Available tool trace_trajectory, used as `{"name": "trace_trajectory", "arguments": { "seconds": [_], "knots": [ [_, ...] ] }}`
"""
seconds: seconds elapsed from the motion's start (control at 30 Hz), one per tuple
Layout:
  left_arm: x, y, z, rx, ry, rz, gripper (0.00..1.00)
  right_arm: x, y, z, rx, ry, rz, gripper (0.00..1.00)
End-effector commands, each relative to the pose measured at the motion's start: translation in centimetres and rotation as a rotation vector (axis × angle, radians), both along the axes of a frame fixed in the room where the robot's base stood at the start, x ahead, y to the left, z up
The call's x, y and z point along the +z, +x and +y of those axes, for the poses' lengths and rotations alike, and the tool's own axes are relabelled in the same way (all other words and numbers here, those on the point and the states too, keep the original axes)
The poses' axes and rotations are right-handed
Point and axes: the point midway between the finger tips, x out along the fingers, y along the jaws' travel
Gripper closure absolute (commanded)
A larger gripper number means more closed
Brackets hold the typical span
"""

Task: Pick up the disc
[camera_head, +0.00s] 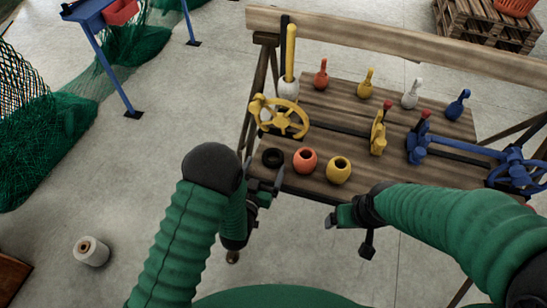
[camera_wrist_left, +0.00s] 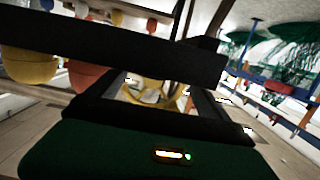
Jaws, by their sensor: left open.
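A small black ring-shaped disc (camera_head: 272,158) lies near the front left corner of the wooden table (camera_head: 318,187), left of an orange pot (camera_head: 305,161). My left gripper (camera_head: 265,176) is open at the table's left front edge, just in front of the disc and apparently empty. In the left wrist view, its dark parts cross the picture and I cannot make out the disc there. My right gripper (camera_head: 335,216) hangs off the table's front edge, right of the left one; its jaws are too small to read.
A yellow pot (camera_head: 339,170) stands right of the orange one. A yellow handwheel (camera_head: 280,117) rises behind the disc. Several coloured pieces and a blue valve (camera_head: 418,143) fill the table further back. A white spool (camera_head: 91,251) lies on open floor at left.

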Motion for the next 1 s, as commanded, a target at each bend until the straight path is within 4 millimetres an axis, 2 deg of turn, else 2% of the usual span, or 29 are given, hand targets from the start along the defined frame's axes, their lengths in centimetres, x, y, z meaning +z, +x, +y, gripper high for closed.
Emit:
{"name": "trace_trajectory", "arguments": {
  "seconds": [0.03,0.3,0.5,0.73,1.0],
  "knots": [
    [-0.1,1.0,-0.6,-0.001,0.001,-0.002,0.10,0.0,0.0,0.0,0.001,0.000,0.000,0.11],
    [-0.6,4.2,-3.1,-0.003,0.016,-0.003,0.10,-0.2,0.0,0.0,0.000,0.000,0.000,0.11],
    [-1.2,7.5,-3.7,-0.003,0.012,-0.002,0.10,-0.3,0.0,0.0,-0.001,0.000,0.000,0.11],
    [-1.3,7.8,-3.3,-0.001,0.009,0.001,0.10,-0.3,0.0,0.0,0.000,0.000,0.000,0.11],
    [-1.3,7.7,-3.8,-0.001,0.015,0.003,0.45,-0.3,0.0,0.0,0.000,0.000,0.000,0.11]
  ]
}}
